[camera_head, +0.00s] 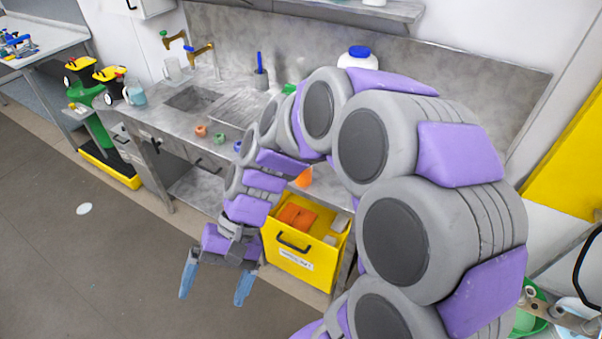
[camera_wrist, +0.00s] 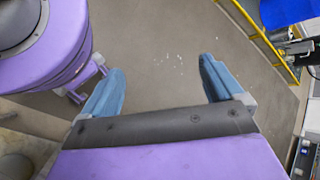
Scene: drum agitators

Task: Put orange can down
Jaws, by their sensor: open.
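My gripper (camera_head: 214,284) hangs in front of the yellow bin, pointing down over the floor. Its two blue fingers are spread wide. The wrist view also shows my gripper (camera_wrist: 162,88) open, with only bare floor between the fingers. I cannot identify the orange can for certain. A small orange object (camera_head: 201,131) stands on the steel counter (camera_head: 150,112), left of my arm. Another orange item (camera_head: 304,178) shows partly behind my arm, above the bin. My arm hides much of the counter.
A yellow bin (camera_head: 305,262) with an orange item inside stands under the counter. A sink (camera_head: 192,99), a green object (camera_head: 220,139) and a white container with a blue lid (camera_head: 358,58) are at the counter. A yellow rail (camera_wrist: 262,36) shows in the wrist view.

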